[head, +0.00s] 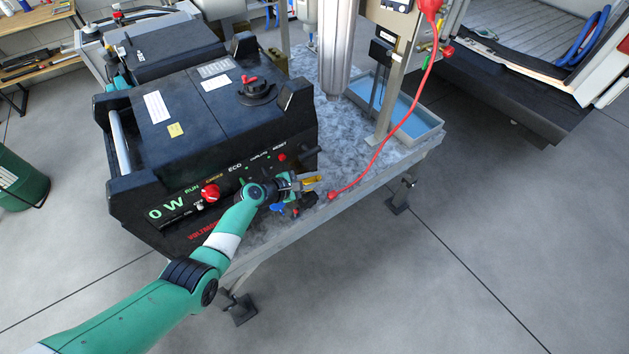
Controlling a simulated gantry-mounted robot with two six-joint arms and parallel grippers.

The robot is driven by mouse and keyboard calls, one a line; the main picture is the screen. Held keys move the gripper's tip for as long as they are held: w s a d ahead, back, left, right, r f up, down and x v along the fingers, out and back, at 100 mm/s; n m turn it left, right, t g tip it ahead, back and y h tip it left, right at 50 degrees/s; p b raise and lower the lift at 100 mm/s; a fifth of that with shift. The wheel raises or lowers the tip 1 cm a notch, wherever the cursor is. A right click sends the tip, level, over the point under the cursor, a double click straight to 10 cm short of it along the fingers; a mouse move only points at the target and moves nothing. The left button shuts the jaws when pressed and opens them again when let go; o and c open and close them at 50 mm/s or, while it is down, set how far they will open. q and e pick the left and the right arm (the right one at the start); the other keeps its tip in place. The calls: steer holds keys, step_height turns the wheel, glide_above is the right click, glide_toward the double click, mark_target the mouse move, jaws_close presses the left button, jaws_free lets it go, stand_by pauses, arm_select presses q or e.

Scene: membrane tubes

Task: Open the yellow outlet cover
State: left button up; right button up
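The yellow outlet cover (314,179) shows as a small yellow piece low at the right end of the front panel of the black generator (215,130). My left gripper (302,182) is at that panel, with its fingertips right beside the yellow cover. The view is too small to tell whether the fingers touch the cover or how far apart they are. The gripper partly hides the cover and the outlet. A blue outlet cover (278,207) sits just below the gripper. My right gripper is not in view.
The generator stands on a speckled bench top (360,150). A red cable (396,127) hangs down to a red plug (332,196) just right of the gripper. A red knob (210,192) is on the panel left of my wrist. The floor in front is clear.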

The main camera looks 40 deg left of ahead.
arm_select(q)
steer(key=shift+o, duration=1.2)
steer(key=shift+a, duration=0.8)
steer(key=shift+d, duration=0.25)
steer(key=shift+s+r+p, duration=0.1)
steer(key=shift+r+p, duration=0.15)
steer(key=shift+p, duration=0.05)
steer(key=p+v, duration=0.5)
steer(key=v, duration=0.6)
steer(key=shift+s+f, duration=0.15)
steer(key=shift+s, duration=0.05)
